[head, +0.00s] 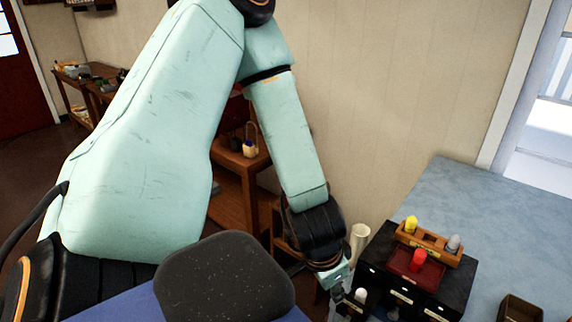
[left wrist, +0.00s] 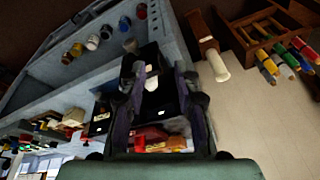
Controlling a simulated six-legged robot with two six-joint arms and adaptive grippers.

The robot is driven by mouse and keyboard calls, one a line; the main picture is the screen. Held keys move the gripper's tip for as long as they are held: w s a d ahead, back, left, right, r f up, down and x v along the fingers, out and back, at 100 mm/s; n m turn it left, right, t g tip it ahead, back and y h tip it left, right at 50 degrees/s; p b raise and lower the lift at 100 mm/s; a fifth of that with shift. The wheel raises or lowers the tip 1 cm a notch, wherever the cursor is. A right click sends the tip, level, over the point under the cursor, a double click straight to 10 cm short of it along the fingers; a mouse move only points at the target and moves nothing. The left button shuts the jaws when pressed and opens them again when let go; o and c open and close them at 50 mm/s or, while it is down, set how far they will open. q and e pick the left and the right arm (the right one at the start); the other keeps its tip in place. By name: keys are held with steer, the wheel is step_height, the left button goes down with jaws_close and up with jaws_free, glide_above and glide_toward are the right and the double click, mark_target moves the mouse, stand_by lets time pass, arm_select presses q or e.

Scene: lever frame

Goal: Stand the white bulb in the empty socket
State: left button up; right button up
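The white bulb (head: 360,295) shows at the bottom of the head view, in front of the black drawer cabinet. In the left wrist view it is a pale shape (left wrist: 152,83) between the fingers. My left gripper (head: 348,302) is beside it, fingers pointing down; in the left wrist view the fingers (left wrist: 158,78) stand apart, with gaps beside the bulb. Contact is not clear. A wooden rack (head: 430,243) on the cabinet holds a yellow bulb (head: 411,224) and a grey bulb (head: 453,243), with a space between them. My right gripper is not in view.
The black cabinet (head: 378,250) also bears a dark red tray (head: 428,276) with a red bulb (head: 418,260). It stands on a blue-grey bench (head: 500,235). A cream cylinder (head: 359,240) stands behind my gripper. A wooden box (head: 520,309) is at the lower right. The bench beyond the cabinet is clear.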

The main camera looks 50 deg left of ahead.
arm_select(q)
steer(key=s+d+f+n+g, duration=0.1)
steer(key=s+d+f, duration=0.2)
steer(key=s+f, duration=0.3)
steer(key=s+d+f+n+g, duration=0.1)
steer(key=s+d+f+g, duration=0.1)
steer(key=s+f, duration=0.5)
steer(key=s+d, duration=0.1)
steer(key=s, duration=0.3)
steer(key=shift+s+d+f+n, duration=0.15)
steer(key=shift+d+n, duration=0.15)
steer(key=shift+d, duration=0.1)
steer(key=shift+a, duration=0.15)
